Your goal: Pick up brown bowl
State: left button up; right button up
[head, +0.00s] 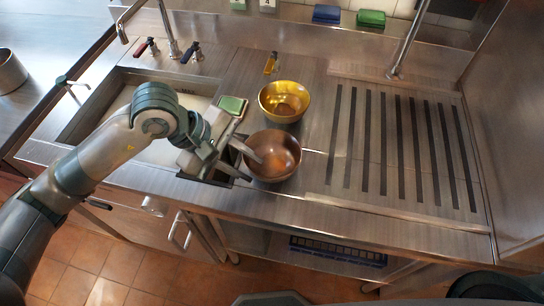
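The brown bowl (280,160), copper-coloured and upright, stands on the steel counter near its front edge, just right of the sink. My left gripper (246,168) reaches in from the left at the bowl's left rim. Its two fingers are spread apart, one over the inside of the bowl and one at the outer left side. I cannot tell whether either finger touches the bowl. My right gripper is not in view.
A yellow bowl (284,101) stands just behind the brown bowl. A green-topped sponge (232,105) lies near the sink's right edge. The sink (105,98) is under my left arm. The slotted drainboard (400,205) on the right is clear.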

pick_arm(q)
jog(key=p+x, duration=0.1)
jog(key=x, duration=0.2)
jog(key=shift+s+d+r+p, duration=0.15)
jog(key=shift+p, duration=0.2)
jog(key=shift+d+f, duration=0.25)
jog(key=shift+f, duration=0.3)
grip_shut()
